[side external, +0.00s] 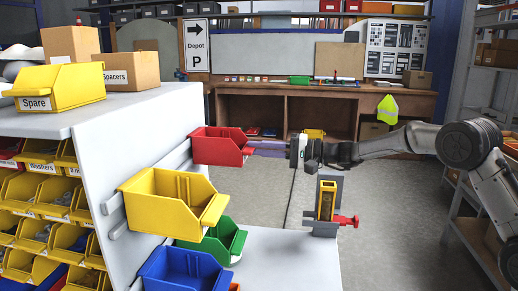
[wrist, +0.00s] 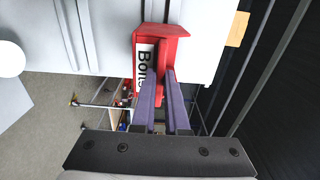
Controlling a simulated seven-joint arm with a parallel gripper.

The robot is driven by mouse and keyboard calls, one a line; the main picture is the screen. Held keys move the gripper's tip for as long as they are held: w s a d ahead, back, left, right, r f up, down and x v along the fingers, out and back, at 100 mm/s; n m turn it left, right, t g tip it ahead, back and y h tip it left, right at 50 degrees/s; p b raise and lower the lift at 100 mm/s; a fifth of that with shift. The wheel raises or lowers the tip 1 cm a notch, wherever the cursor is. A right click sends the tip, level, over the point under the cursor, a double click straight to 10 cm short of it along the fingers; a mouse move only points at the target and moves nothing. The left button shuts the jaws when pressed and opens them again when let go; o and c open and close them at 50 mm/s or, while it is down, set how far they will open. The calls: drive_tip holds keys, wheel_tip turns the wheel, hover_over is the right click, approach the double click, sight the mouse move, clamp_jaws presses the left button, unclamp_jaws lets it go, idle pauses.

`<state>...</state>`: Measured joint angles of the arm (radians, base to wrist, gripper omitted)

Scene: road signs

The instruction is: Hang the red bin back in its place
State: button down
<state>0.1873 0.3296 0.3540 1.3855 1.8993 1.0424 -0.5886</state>
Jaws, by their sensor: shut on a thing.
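The red bin (side external: 217,148) is held up in the air beside the white panel (side external: 140,140), close to the upper grey rail (side external: 178,157). I cannot tell whether its back touches the rail. My gripper (side external: 252,149) comes from the right and is shut on the bin's front part. In the wrist view, the purple fingers (wrist: 161,72) lie against the red bin (wrist: 166,34). The bin looks about level and empty in the side view.
A yellow bin (side external: 172,200) hangs lower on the panel, with a green bin (side external: 225,242) and a blue bin (side external: 183,271) below. A grey fixture with a yellow block and red knob (side external: 327,203) stands on the white table (side external: 290,260). A workbench (side external: 330,100) stands behind.

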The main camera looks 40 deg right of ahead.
drive_tip(key=c, duration=0.8)
unclamp_jaws()
drive_tip(key=shift+c, duration=0.2)
